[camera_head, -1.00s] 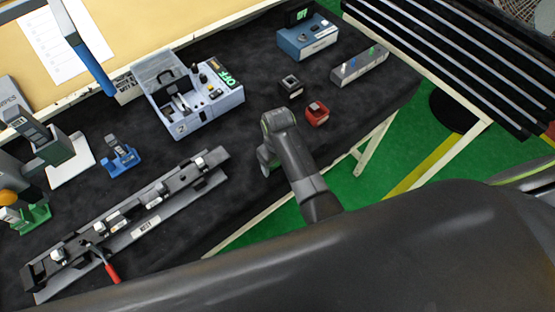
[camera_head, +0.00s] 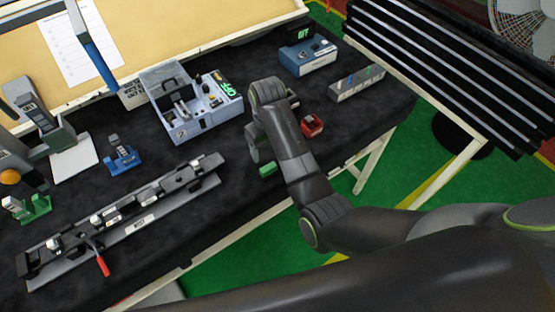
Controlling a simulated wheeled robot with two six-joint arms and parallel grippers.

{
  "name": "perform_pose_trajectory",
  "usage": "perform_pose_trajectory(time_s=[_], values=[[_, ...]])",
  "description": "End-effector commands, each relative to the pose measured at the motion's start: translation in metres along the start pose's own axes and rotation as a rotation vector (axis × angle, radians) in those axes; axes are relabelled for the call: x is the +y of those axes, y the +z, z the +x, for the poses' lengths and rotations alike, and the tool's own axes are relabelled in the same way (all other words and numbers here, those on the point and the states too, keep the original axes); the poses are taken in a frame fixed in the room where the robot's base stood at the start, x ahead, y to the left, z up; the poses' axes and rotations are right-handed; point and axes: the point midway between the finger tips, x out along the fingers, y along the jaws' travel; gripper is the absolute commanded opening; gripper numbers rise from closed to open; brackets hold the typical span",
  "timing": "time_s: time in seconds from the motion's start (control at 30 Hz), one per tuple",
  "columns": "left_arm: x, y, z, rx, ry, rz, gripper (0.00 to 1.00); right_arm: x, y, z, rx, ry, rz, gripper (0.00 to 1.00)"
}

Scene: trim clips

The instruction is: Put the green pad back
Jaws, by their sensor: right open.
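A small green block (camera_head: 267,169), which looks like the green pad, lies on the black table mat near its front edge, just left of my right forearm. My right gripper (camera_head: 257,152) is open, pointing down just above and left of the green block; its fingers show poorly, and I cannot tell whether it touches the block. A red square holder (camera_head: 312,126) stands right of my wrist. A dark small block (camera_head: 292,97) behind my wrist is partly hidden. My left gripper is out of view.
A grey-blue box with a clear lid (camera_head: 190,110) and a blue device (camera_head: 307,55) stand behind. A long clip rail (camera_head: 125,215) with a red lever lies at the front left. A blue stand (camera_head: 122,155) and green stand (camera_head: 35,208) are at left.

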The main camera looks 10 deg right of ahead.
Motion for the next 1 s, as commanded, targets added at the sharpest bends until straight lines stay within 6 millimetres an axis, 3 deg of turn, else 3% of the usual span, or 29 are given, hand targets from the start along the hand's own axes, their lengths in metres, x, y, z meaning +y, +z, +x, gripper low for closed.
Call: perform_pose_trajectory(time_s=[0.3, 0.43, 0.57, 0.7, 0.87, 1.0], values=[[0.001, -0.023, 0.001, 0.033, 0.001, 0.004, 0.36, -0.001, -0.004, -0.006, -0.001, -0.001, -0.001, 0.72], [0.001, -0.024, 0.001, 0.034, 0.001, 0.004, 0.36, 0.005, -0.004, -0.004, 0.038, 0.005, 0.013, 0.72], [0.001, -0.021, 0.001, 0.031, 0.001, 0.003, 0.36, 0.026, -0.007, 0.003, 0.198, 0.034, 0.068, 0.72], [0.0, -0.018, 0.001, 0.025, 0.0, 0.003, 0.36, 0.061, -0.006, -0.002, 0.457, 0.092, 0.147, 0.72], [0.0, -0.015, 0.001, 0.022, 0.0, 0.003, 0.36, 0.089, 0.003, -0.011, 0.67, 0.151, 0.204, 0.72], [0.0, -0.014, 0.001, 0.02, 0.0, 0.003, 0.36, 0.105, 0.016, -0.003, 0.777, 0.185, 0.234, 0.72]])
